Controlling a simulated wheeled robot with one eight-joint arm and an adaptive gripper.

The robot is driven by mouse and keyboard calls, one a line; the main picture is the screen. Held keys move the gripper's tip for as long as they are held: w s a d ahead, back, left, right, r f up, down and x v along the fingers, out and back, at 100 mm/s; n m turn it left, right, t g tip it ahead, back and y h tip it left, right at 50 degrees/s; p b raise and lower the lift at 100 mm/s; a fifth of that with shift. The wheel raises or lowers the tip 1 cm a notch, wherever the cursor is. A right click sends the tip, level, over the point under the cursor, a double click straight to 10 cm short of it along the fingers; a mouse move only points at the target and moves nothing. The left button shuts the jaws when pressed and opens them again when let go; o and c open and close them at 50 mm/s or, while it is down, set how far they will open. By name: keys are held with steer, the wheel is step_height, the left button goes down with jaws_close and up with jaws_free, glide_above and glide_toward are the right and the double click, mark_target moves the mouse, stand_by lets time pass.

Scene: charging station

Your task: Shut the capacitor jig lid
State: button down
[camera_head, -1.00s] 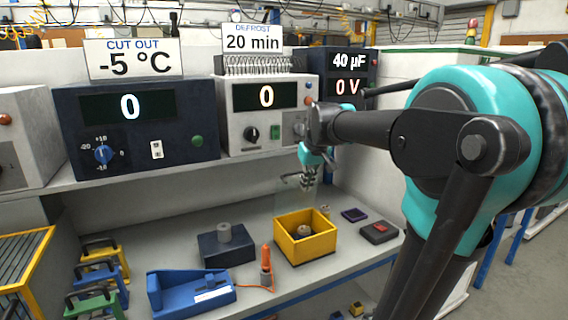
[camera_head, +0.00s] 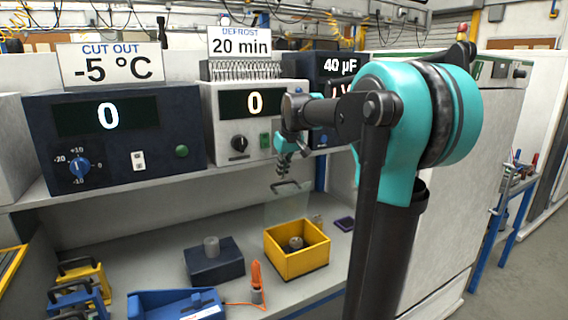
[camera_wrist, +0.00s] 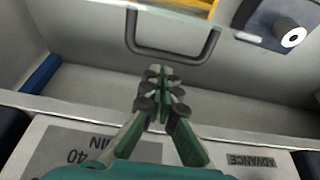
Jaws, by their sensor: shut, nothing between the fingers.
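The capacitor jig is a yellow open-topped box (camera_head: 297,262) on the bench, with a grey round part (camera_head: 296,243) inside. Its clear lid (camera_head: 287,210) stands raised, with a dark handle (camera_head: 286,186) near its upper edge. In the wrist view the U-shaped handle (camera_wrist: 172,52) lies just beyond my fingertips, and a yellow edge of the box (camera_wrist: 200,3) shows at the top. My gripper (camera_head: 283,174) is shut and empty, just above the handle. The wrist view shows the fingertips (camera_wrist: 160,82) together; whether they touch the handle or lid I cannot tell.
A dark blue block with a grey cylinder (camera_head: 214,266) stands left of the jig. The instrument shelf (camera_head: 120,193) runs behind and above. A small purple tray (camera_head: 345,224) lies right.

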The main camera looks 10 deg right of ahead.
steer(key=shift+x, duration=0.8)
steer(key=shift+s, duration=0.1)
